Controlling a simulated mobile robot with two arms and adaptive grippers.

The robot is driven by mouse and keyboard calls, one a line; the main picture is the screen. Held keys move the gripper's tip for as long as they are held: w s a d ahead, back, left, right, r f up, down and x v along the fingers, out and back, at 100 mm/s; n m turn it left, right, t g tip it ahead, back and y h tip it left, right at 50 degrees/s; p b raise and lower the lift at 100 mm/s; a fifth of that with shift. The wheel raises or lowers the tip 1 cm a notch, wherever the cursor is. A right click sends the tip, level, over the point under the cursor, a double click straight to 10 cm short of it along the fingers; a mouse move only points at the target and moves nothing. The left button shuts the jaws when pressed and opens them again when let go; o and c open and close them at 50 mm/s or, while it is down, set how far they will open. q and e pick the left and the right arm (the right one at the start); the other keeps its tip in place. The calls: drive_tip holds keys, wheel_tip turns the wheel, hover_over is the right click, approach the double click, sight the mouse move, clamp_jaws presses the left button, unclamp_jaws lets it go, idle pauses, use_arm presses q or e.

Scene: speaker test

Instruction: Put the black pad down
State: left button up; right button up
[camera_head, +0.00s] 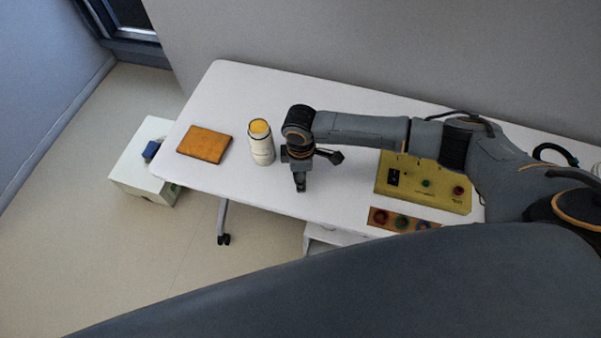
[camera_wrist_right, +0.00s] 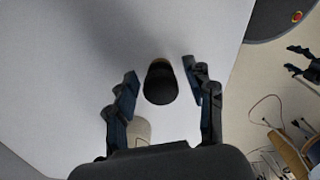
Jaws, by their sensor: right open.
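The black pad (camera_wrist_right: 160,85) shows in the right wrist view as a dark rounded piece with a thin tan edge at its top. It lies between the fingertips of my right gripper (camera_wrist_right: 160,78), with gaps at both sides. My right gripper (camera_head: 300,184) is open, pointing down over the white table (camera_head: 335,185). In the head view the pad cannot be made out under the gripper. I cannot tell whether the pad rests flat on the table. Dark finger-like parts (camera_wrist_right: 301,60) at the right wrist view's right edge may be my left gripper; the head view does not show it.
A white can (camera_head: 261,146) with a yellow top stands left of my right gripper, beside an orange-brown book-like block (camera_head: 204,144). A yellow box with buttons (camera_head: 432,186) and a strip of coloured knobs (camera_head: 403,220) lie to the right. Bare table lies in front of the can.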

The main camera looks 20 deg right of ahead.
wheel_tip(320, 180, up, 12)
drive_tip(key=shift+r+b, duration=0.15)
drive_tip(key=shift+b, duration=0.15)
idle(0.6)
